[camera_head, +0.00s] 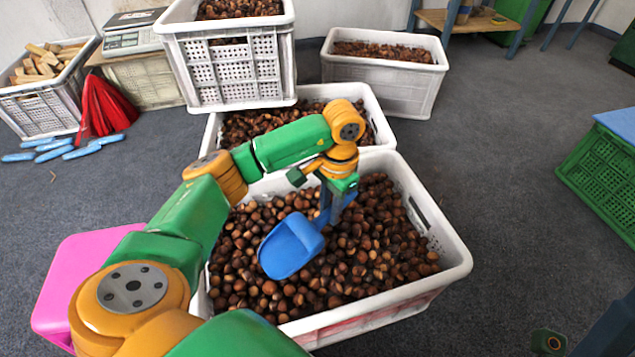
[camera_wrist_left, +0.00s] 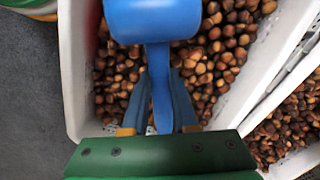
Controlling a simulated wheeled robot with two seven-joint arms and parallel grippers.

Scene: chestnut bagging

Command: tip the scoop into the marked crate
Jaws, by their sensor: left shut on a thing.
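My left gripper (camera_head: 336,203) is shut on the handle of the blue scoop (camera_head: 290,246). In the left wrist view the handle runs between the two fingers of my gripper (camera_wrist_left: 160,92), and the scoop (camera_wrist_left: 152,18) is at the top edge. The scoop is over the near white crate (camera_head: 440,248), which holds many brown chestnuts (camera_head: 370,235). No chestnuts show on the scoop's visible blue surface. I cannot tell whether it touches the chestnuts below. A reddish marking (camera_head: 365,322) shows on this crate's near outer wall. My right gripper is at most partly visible at the lower right corner.
A second chestnut crate (camera_head: 372,103) adjoins behind. Another crate (camera_head: 232,75) stands higher, and one (camera_head: 390,85) is back right. A pink box (camera_head: 75,270) is near left. Blue packets (camera_head: 80,152) lie on the floor. A green crate (camera_head: 598,180) is right; floor between is clear.

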